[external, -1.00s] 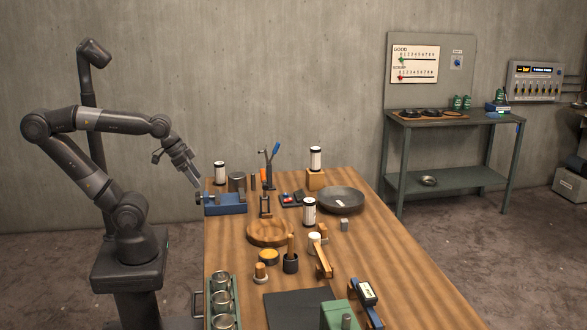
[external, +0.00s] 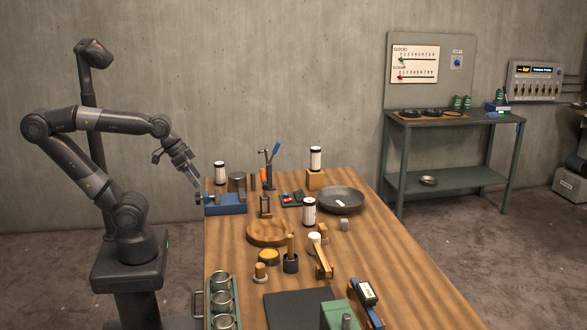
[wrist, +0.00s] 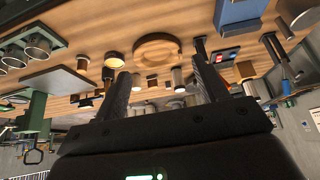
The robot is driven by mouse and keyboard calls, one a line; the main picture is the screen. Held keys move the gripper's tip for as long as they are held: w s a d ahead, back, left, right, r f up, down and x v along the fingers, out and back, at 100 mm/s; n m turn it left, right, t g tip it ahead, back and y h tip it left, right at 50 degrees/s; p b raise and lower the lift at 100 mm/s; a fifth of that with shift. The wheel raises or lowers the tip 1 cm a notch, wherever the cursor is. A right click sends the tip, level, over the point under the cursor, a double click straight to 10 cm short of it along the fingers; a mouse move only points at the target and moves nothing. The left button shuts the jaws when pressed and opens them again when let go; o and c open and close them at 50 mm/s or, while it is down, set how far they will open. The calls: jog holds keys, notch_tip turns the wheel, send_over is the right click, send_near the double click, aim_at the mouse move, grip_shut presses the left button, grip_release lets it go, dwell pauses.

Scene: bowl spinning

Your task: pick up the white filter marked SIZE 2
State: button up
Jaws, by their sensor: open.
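Three white cylinders with black ends, which look like filters, stand on the wooden table in the external view. One filter (external: 220,172) is at the back left, one (external: 315,158) stands on a wooden block at the back, and one (external: 309,211) is near the middle, left of the dark bowl (external: 328,199). Their markings are too small to read, so I cannot tell which is SIZE 2. My gripper (external: 196,184) is open and empty at the table's left edge, above and left of the blue vise. In the wrist view my gripper (wrist: 163,62) shows its two fingers apart with nothing between them.
The blue vise (external: 228,206) is nearest my gripper. A round wooden board (external: 268,234), a clamp stand (external: 265,206), a tray of metal cups (external: 222,301) and a green box (external: 341,315) crowd the table. Bare tabletop (external: 375,235) shows at the right.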

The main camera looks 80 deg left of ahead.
jog(key=shift+o, duration=0.2)
jog(key=w+a+r+g+y, duration=0.1)
jog(key=w+a+r+g, duration=0.1)
jog(key=w+a, duration=0.55)
jog(key=g, duration=0.3)
send_over(220, 169)
jog(key=a, duration=0.2)
jog(key=shift+h, duration=0.4)
jog(key=f, duration=0.7)
jog(key=shift+w+d+f, duration=0.1)
jog(key=shift+w+d, duration=0.05)
jog(key=shift+d, duration=0.05)
jog(key=shift+s+a+f+g, duration=0.3)
jog(key=shift+a+f, duration=0.35)
notch_tip(220, 169, down, 4)
jog(key=shift+r, duration=0.1)
jog(key=f, duration=0.6)
jog(key=shift+d+f, duration=0.2)
jog(key=shift+d, duration=0.05)
